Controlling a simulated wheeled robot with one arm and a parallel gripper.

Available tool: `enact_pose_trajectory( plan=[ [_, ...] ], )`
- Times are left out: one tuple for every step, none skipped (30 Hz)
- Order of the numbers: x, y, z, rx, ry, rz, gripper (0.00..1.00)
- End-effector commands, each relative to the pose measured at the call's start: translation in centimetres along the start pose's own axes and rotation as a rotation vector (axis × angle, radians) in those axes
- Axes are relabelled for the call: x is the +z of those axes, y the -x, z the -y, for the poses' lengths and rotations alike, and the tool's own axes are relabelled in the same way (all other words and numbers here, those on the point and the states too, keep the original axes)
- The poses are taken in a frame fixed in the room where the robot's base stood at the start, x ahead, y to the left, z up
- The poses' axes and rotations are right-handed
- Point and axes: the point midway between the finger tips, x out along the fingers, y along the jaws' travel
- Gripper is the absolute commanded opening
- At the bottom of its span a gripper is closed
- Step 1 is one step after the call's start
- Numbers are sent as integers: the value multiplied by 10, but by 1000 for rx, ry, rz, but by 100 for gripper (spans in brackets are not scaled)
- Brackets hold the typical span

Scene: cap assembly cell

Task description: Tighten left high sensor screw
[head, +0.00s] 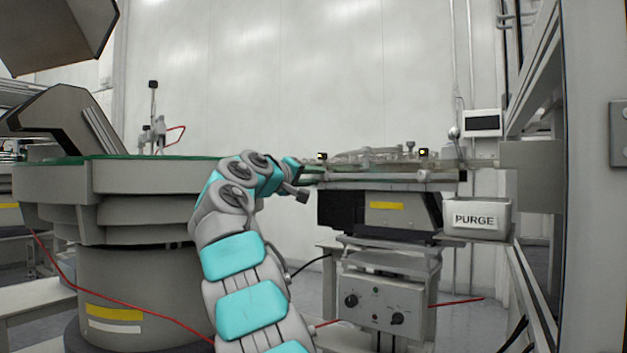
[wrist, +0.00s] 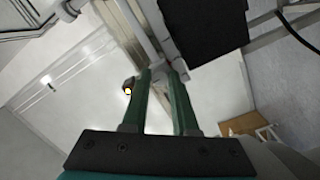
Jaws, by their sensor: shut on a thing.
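My gripper (wrist: 161,76) shows two green fingers in the wrist view, with a narrow gap between them. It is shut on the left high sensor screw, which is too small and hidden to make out. A small dark sensor (wrist: 128,86) with a bright lit spot sits just left of the left finger. In the head view my gripper (head: 305,172) is at the left end of the rail assembly (head: 390,175). The left sensor (head: 321,156), black with a yellow light, stands just above it. A similar right sensor (head: 423,153) stands farther along the rail.
A large round bowl feeder (head: 100,190) stands left of my arm. A box marked PURGE (head: 478,219) is right of the rail. A control box (head: 385,302) with knobs is below. A grey frame (head: 545,90) bounds the right side.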

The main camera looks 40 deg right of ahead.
Motion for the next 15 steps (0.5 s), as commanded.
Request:
enact_pose_trajectory(
  plan=[
    [0, -1, 3, -4, -3, 1, 0],
    [0, -1, 3, -4, -6, 1, 0],
    [0, 0, 3, -4, -8, 2, 0],
    [0, -1, 3, -4, -8, 2, 0],
    [0, 0, 3, -4, -9, 2, 0],
    [0, 0, 2, -4, -9, 2, 0],
    [0, 0, 2, -4, -9, 2, 0],
    [0, 0, 2, -4, -9, 2, 0],
    [0, 0, 2, -4, -9, 2, 0],
    [0, 0, 2, -4, -9, 2, 0],
    [0, 0, 2, -4, -9, 2, 0],
    [0, 0, 2, -4, -9, 2, 0],
    [0, 0, 2, -4, -9, 2, 0],
    [0, 0, 2, -4, -9, 2, 29],
    [0, 0, 2, -4, -8, 2, 34]
  ],
)
